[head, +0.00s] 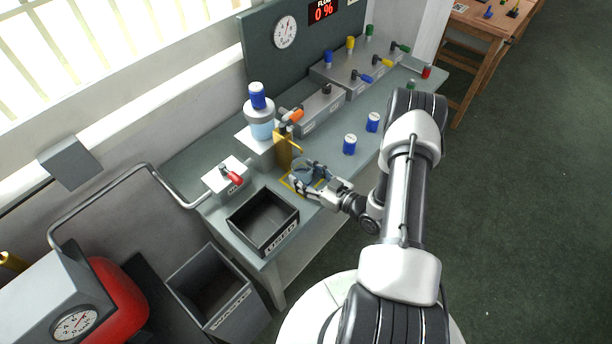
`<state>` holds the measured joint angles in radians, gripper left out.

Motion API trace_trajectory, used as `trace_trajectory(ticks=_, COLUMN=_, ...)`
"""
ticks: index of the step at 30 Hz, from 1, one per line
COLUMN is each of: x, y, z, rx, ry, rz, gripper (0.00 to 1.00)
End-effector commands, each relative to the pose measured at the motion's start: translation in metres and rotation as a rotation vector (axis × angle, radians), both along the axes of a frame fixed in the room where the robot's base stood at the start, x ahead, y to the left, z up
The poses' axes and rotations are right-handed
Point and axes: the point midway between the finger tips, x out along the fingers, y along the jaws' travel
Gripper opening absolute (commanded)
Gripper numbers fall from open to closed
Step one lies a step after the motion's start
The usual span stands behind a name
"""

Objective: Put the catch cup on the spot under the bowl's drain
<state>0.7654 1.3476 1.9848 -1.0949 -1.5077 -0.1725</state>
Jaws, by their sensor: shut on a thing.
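My gripper (306,178) is at the end of the arm, low over the bench near its front edge. It is shut on a small grey-blue cup (303,173), which looks like the catch cup; the fingers hide part of it. A yellow outlined spot (284,181) on the bench lies under and beside the cup. I cannot tell whether the cup touches the bench. A brass post with an arm (283,152) stands just behind the cup. A light-blue bowl-like vessel (261,127) with a blue top stands on a grey block behind. Its drain is not clearly seen.
An open dark bin (264,222) stands left of the gripper. A box with a red lever (228,178) is behind that bin. Two blue cans (349,145) (373,122) stand to the right on the bench. A gauge panel (262,48) rises behind.

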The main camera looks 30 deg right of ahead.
Motion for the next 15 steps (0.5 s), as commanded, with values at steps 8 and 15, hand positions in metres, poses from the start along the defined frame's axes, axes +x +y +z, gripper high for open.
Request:
trace_trajectory(ticks=8, x=-0.0001, y=0.0001, z=-0.0013, rx=0.0, ry=0.001, rz=0.0, gripper=0.7)
trace_trajectory(ticks=15, x=-0.0001, y=0.0001, z=-0.0013, rx=0.0, ry=0.0, rz=0.0, gripper=0.74)
